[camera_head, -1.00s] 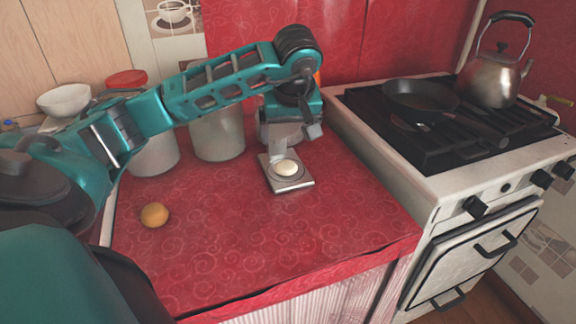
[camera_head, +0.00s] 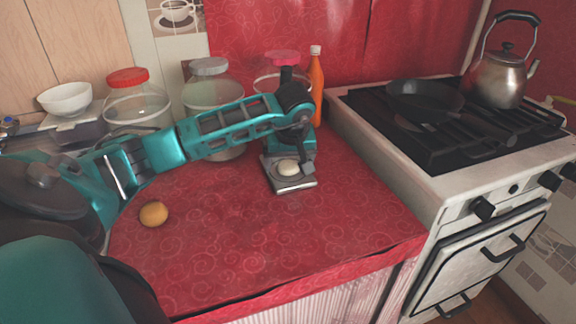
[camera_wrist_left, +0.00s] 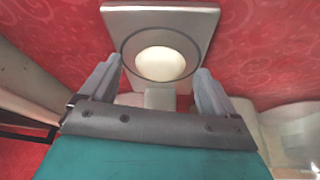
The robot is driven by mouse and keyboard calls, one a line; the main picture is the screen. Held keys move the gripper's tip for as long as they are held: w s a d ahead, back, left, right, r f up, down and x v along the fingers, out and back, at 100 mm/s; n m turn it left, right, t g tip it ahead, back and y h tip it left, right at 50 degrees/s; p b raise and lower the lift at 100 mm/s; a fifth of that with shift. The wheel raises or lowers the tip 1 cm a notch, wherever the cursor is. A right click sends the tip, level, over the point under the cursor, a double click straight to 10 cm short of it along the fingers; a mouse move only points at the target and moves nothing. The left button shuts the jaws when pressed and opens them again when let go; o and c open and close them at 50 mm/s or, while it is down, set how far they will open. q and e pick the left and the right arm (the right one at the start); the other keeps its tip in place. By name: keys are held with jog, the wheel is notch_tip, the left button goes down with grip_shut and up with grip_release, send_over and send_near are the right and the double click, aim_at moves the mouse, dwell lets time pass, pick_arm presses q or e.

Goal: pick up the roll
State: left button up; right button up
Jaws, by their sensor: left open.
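A pale, rounded piece (camera_head: 288,167), which looks like the roll, rests on the square metal plate of a small scale (camera_head: 296,186). In the left wrist view the pale piece (camera_wrist_left: 160,63) sits in the round dish of the plate (camera_wrist_left: 190,17). My left gripper (camera_head: 290,160) is open and empty, low over the scale. Its fingers (camera_wrist_left: 158,70) stand on either side of the near part of the dish, with the pale piece between and just beyond the tips. I see no contact. My right gripper is not in view.
An orange-brown round item (camera_head: 153,214) lies on the red counter (camera_head: 250,240) at left. A red-lidded jar (camera_head: 130,100), a grey-lidded jar (camera_head: 210,88) and an orange bottle (camera_head: 316,85) stand behind. The stove (camera_head: 440,120) with pan and kettle is at right. The front counter is clear.

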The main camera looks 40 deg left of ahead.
pick_arm(q)
jog(key=shift+c, duration=0.4)
jog(key=c, duration=1.1)
jog(key=shift+o, duration=0.2)
jog(key=shift+r, duration=0.1)
